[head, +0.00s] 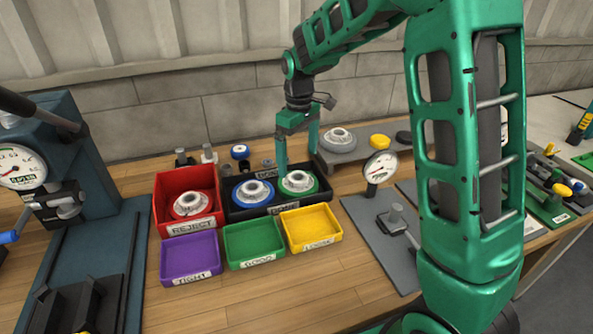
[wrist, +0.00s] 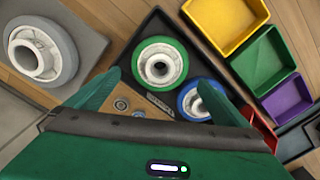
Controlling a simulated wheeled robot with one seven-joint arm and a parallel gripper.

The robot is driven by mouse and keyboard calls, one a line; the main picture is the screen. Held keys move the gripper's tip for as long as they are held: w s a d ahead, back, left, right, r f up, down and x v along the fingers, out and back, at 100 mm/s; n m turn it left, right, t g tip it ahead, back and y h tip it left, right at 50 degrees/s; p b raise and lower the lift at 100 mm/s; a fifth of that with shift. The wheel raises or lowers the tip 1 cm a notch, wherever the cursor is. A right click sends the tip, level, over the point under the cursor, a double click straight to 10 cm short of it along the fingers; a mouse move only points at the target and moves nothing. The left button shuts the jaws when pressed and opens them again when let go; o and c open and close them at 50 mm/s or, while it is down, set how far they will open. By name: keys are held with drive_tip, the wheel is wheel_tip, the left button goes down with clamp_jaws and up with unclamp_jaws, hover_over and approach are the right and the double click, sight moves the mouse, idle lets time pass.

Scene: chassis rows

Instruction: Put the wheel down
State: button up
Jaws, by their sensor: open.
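A pale wheel with a green rim (head: 298,183) lies flat in the right part of a black tray (head: 237,215). It also shows in the wrist view (wrist: 160,63). A wheel with a blue rim (head: 253,193) lies to its left in the same tray. My gripper (head: 298,165) points down over the green-rimmed wheel. Its fingers are spread and empty, one on either side of the wheel in the head view. In the wrist view the fingertips (wrist: 158,80) stand apart near the wheel's edges; I cannot tell whether they touch it.
A red bin (head: 187,181) left of the tray holds another wheel. Purple (head: 190,257), green (head: 253,244) and yellow (head: 311,228) bins stand in front. A grey-rimmed wheel (head: 339,138) rests on a grey plate behind right. A dial gauge (head: 380,167) stands to the right.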

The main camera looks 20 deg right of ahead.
wheel_tip(320, 180, up, 3)
drive_tip(key=shift+r, duration=0.15)
drive_tip(key=shift+s, duration=0.1)
idle(0.4)
drive_tip(key=s+d+m, duration=0.4)
drive_tip(key=s+d, duration=0.1)
drive_tip(key=s, duration=0.7)
drive_tip(key=s+d+m, duration=0.4)
drive_tip(key=s+d, duration=0.2)
drive_tip(key=s, duration=0.6)
drive_tip(key=s+d+r+m, duration=0.1)
drive_tip(key=s+d+m, duration=0.4)
drive_tip(key=s, duration=0.7)
drive_tip(key=shift+s+d, duration=0.2)
drive_tip(key=shift+d, duration=0.45)
